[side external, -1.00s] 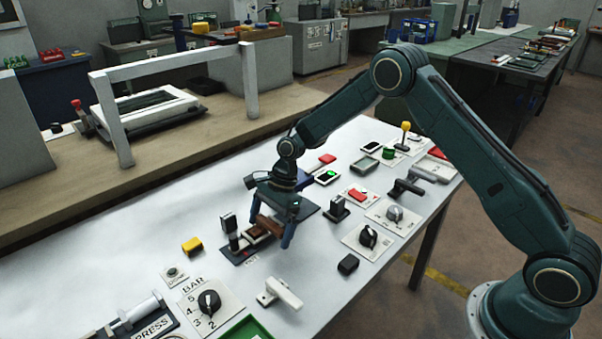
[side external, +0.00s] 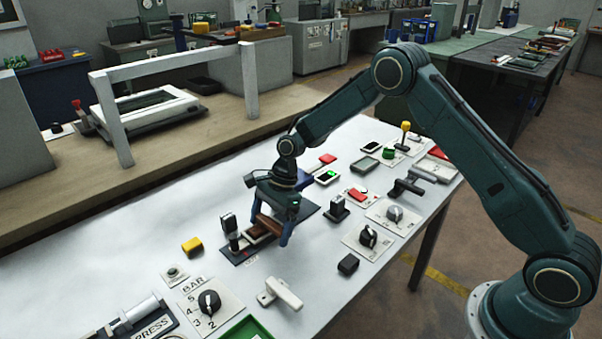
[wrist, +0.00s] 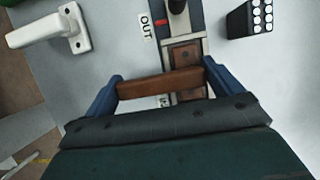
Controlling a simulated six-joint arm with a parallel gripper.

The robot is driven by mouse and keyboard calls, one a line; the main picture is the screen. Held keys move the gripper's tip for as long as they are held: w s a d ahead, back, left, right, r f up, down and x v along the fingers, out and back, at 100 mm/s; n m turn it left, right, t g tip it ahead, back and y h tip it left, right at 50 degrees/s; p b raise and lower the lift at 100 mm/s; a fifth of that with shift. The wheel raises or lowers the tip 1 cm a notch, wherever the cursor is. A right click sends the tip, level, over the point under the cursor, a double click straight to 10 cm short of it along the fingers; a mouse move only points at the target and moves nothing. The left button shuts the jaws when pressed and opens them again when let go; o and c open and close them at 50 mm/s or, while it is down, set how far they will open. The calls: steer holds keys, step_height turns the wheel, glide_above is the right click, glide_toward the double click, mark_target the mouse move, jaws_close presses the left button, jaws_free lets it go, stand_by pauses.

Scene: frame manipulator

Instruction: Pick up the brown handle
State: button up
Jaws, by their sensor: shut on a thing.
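The brown handle (wrist: 160,84) is a wooden bar lying crosswise between the two blue fingers of my gripper (wrist: 162,88) in the wrist view. The fingers are shut on its two ends. In the side view the handle (side external: 269,222) shows between the fingers of my gripper (side external: 270,229), which points down at the table. Below the handle is a dark narrow base with brown blocks (wrist: 186,54) set in it. I cannot tell whether the handle touches this base.
A black upright knob (side external: 230,224) stands on the base, left of the gripper. A white lever (side external: 284,293) is nearer the front edge, and a yellow block (side external: 192,247) lies to the left. Dials and switches crowd the right. The table's back left is clear.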

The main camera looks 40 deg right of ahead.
mark_target(271, 223)
step_height(271, 223, up, 20)
stand_by(0.6)
steer(key=shift+s+f, duration=0.1)
steer(key=shift+s, duration=0.05)
stand_by(0.5)
